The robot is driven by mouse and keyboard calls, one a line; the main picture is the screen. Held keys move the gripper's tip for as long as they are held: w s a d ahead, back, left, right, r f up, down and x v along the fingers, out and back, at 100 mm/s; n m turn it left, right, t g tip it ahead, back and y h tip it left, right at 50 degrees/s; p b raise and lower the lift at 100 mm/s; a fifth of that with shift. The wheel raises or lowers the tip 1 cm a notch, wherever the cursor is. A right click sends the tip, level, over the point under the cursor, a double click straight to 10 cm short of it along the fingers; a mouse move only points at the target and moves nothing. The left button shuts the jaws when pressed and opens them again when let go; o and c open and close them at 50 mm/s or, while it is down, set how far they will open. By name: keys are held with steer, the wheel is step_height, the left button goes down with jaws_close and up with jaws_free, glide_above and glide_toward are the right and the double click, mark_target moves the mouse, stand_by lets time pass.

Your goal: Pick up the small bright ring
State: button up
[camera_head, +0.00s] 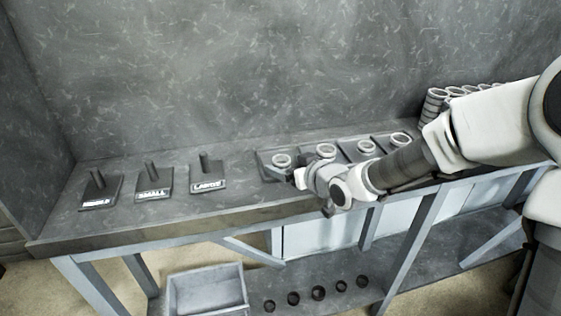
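Several bright rings sit in a row of dark square holders on the bench: a leftmost ring (282,160), a second ring (326,150), a third ring (366,147) and a right ring (400,139). Which one is the small ring I cannot tell for sure at this size. My gripper (283,173) reaches in from the right and is just in front of the leftmost ring, with its tip close to that ring's holder. Whether it touches the ring, and how far its fingers are apart, does not show clearly. My arm partly covers the holders on the right.
Three dark stands with upright pegs are at the left: a left stand (101,190), a stand labelled SMALL (153,184) and one labelled LARGE (207,174). Stacked rings (435,100) stand at the back right. A grey bin (207,290) and several dark rings (318,293) are below.

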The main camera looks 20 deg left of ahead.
jaws_close()
stand_by(0.3)
